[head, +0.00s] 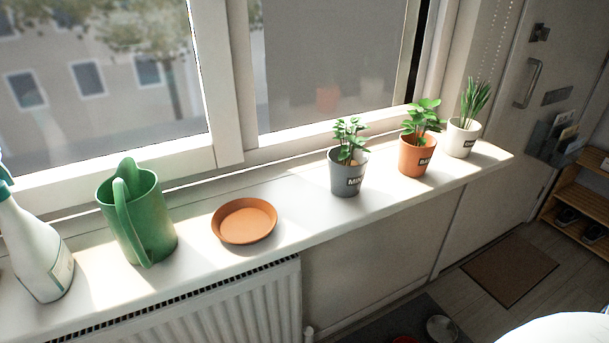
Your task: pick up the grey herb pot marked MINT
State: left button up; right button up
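The grey herb pot (343,176) stands upright on the white windowsill (300,226), with a leafy green plant in it. Nothing touches the pot. Neither of my grippers shows in the head view.
Right of the grey pot stand an orange pot (413,158) and a white pot (460,141), both with plants. To its left are an empty terracotta saucer (244,221), a green watering can (150,225) and a spray bottle (36,255). A radiator (215,312) sits below.

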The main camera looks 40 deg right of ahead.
aim_at(346, 173)
jog(key=u, duration=0.55)
jog(key=i, duration=0.25)
jog(key=z, duration=2)
